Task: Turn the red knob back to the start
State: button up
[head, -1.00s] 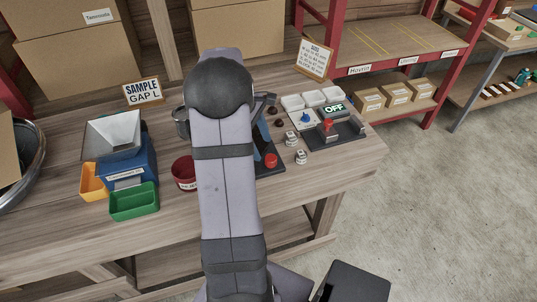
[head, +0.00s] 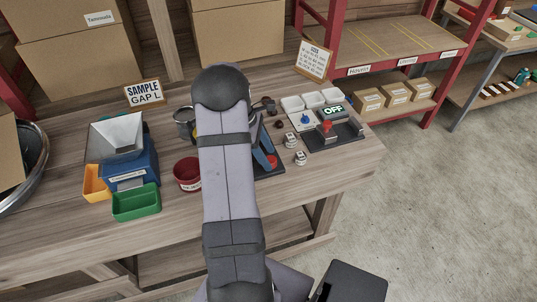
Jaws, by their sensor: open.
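A round red knob (head: 272,161) sits on a dark base plate (head: 268,172) at the middle of the bench, just right of my arm. My gripper (head: 264,158) is mostly hidden behind my arm. A blue part that looks like one of its fingers slants down beside the red knob and covers part of it. I cannot tell whether it touches the knob. The jaws are open. The knob's pointer and any marks are too small or hidden. A second red part (head: 326,126) stands on a dark panel to the right, by a display (head: 334,111) reading OFF.
Small white blocks (head: 299,158) and brown chestnuts (head: 280,124) lie right of the base plate. White trays (head: 312,99) stand behind. A dark red cup (head: 187,174), green bin (head: 136,202) and blue hopper unit (head: 133,172) stand left. Bench is clear at front right.

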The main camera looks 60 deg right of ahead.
jog(key=shift+x, duration=0.75)
jog(key=shift+c, duration=0.5)
jog(key=c, duration=0.9)
